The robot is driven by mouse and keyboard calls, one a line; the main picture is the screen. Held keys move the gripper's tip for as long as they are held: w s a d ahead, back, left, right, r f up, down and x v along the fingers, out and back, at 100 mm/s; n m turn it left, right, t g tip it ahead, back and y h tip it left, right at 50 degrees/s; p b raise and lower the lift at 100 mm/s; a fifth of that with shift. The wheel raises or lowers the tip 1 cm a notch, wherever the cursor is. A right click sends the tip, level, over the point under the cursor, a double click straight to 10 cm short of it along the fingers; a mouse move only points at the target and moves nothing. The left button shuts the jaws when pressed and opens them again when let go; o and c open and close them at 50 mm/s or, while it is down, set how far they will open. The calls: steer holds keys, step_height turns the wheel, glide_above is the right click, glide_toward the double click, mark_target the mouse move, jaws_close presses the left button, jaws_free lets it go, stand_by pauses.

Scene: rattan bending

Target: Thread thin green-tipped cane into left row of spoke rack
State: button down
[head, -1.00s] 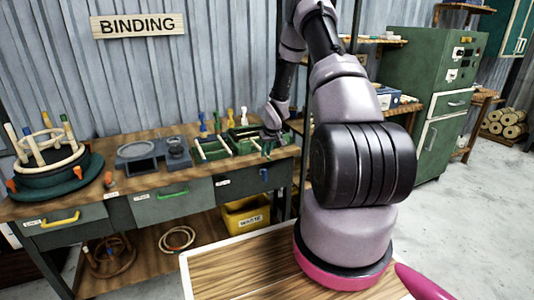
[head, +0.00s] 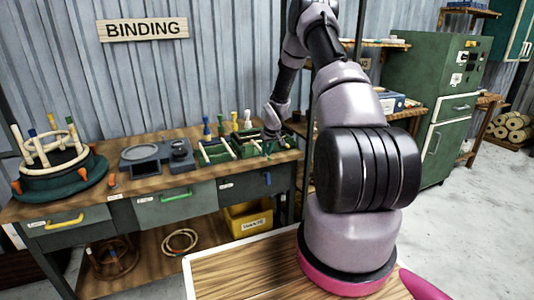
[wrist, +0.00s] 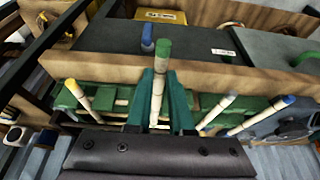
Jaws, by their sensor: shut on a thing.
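My gripper (wrist: 165,105) has green fingers and is shut on a pale cane with a green tip (wrist: 162,50). The cane runs between the fingers, and its far end is hidden by the wrist housing. The green spoke rack (wrist: 105,102) lies under and around the fingers. I cannot tell whether the held cane has entered a hole. In the head view, my gripper (head: 273,136) is low at the rack's right end.
Left on the bench stand a grey fixture (head: 143,155) and a round green base with upright canes (head: 50,180). Coloured pegs (head: 221,125) stand behind the rack. A yellow waste bin (head: 250,217) sits below. The bench front edge (wrist: 225,75) is close to the fingers.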

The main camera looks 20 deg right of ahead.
mark_target(259, 147)
steer(key=shift+w, duration=2)
steer(key=shift+w+a, duration=0.1)
steer(key=shift+w+a, duration=0.1)
steer(key=shift+w, duration=1.95)
steer(key=shift+f, duration=0.25)
steer(key=c, duration=0.7)
jaws_free()
